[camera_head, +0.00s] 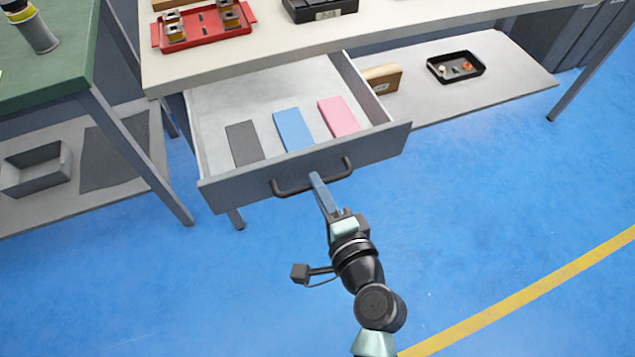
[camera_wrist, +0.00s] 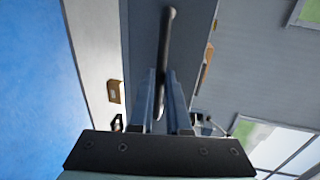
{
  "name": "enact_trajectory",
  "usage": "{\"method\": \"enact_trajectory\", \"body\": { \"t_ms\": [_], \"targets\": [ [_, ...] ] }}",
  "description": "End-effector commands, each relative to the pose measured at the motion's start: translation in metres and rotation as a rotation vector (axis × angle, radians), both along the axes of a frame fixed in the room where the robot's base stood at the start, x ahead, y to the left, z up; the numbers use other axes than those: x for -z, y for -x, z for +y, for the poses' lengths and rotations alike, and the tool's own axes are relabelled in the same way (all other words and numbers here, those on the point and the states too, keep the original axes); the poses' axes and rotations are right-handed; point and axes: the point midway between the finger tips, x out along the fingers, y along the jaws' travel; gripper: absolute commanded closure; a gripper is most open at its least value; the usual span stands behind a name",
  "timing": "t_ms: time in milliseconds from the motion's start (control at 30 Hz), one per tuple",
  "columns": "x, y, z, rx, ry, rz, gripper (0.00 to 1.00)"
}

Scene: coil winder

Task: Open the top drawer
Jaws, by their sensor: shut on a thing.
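The top drawer (camera_head: 222,195) is a grey drawer under the white workbench, and it stands pulled well out towards me. Its dark bar handle (camera_head: 291,190) runs along the front panel. My gripper (camera_head: 317,180) is at the right part of the handle with its blue fingers, shut on the bar. In the wrist view the handle (camera_wrist: 167,45) runs up from between the two fingers (camera_wrist: 162,100). The fingertips' exact contact is partly hidden by the fingers. Inside the drawer lie a dark grey block (camera_head: 244,143), a blue block (camera_head: 292,130) and a pink block (camera_head: 338,117).
The white workbench (camera_head: 290,40) carries a red tray (camera_head: 205,30) and a black case (camera_head: 320,10). A lower shelf (camera_head: 480,90) holds a black tray (camera_head: 455,68) and a wooden box (camera_head: 384,78). A green table (camera_head: 50,60) stands left. The blue floor in front is clear.

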Motion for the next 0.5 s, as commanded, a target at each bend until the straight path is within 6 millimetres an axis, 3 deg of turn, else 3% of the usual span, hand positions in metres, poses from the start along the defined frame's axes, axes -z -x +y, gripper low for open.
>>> {"method": "enact_trajectory", "body": {
  "t_ms": [200,233,367,500],
  "targets": [
    [-0.0003,-0.0001,-0.0004,0.001,0.0,0.0,1.0],
    [-0.0003,-0.0001,-0.0004,0.001,0.0,0.0,0.82],
    [-0.0003,-0.0002,-0.0004,0.001,0.0,0.0,0.58],
    [-0.0002,-0.0002,-0.0002,0.001,0.0,0.0,0.57]
  ]
}}
